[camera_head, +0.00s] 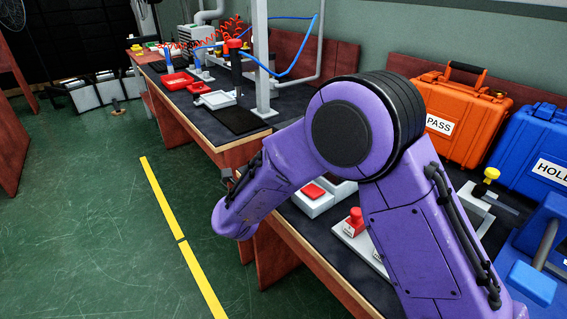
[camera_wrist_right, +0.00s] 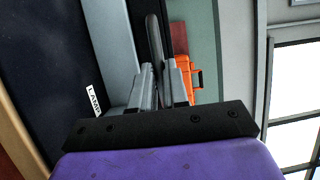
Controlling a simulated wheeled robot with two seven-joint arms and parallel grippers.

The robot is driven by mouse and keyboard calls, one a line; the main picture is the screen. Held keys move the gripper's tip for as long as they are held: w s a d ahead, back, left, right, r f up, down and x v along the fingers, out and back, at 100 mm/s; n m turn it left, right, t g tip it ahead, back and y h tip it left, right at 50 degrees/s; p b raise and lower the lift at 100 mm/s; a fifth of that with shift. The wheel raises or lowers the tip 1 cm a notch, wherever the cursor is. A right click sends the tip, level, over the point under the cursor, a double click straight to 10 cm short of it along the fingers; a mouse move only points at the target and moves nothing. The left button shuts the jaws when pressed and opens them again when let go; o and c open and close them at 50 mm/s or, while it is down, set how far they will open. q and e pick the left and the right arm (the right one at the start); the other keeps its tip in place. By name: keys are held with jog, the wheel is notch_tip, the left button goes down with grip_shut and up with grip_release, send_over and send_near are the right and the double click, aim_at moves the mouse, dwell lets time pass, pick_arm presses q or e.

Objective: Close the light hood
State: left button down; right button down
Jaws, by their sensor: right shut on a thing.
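My right gripper (camera_wrist_right: 163,88) shows in the right wrist view. Its two grey fingers are shut on a thin dark grey upright handle (camera_wrist_right: 153,38). Left of the handle is a flat grey-blue panel (camera_wrist_right: 118,45), with a white label reading "LAMP" (camera_wrist_right: 94,100) by its lower edge. These look like parts of the light hood, but its whole shape and how far open it is cannot be told. In the head view my purple right arm reaches across the bench, and its gripper is hidden. My left gripper is in neither view.
An orange case marked "PASS" (camera_head: 461,112) and a blue case (camera_head: 530,150) stand at the bench's back right. A white box with a red top (camera_head: 313,198) and a red-knobbed device (camera_head: 353,228) sit near my arm. Open floor (camera_head: 110,230) lies left.

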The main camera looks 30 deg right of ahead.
jog(key=shift+s+f, duration=0.15)
jog(key=shift+f, duration=0.35)
jog(key=c, duration=1.4)
grip_release()
jog(key=shift+o, duration=1.4)
jog(key=shift+d+f, duration=0.1)
jog(key=shift+r, duration=0.2)
jog(key=v, duration=1)
jog(key=shift+a, duration=0.3)
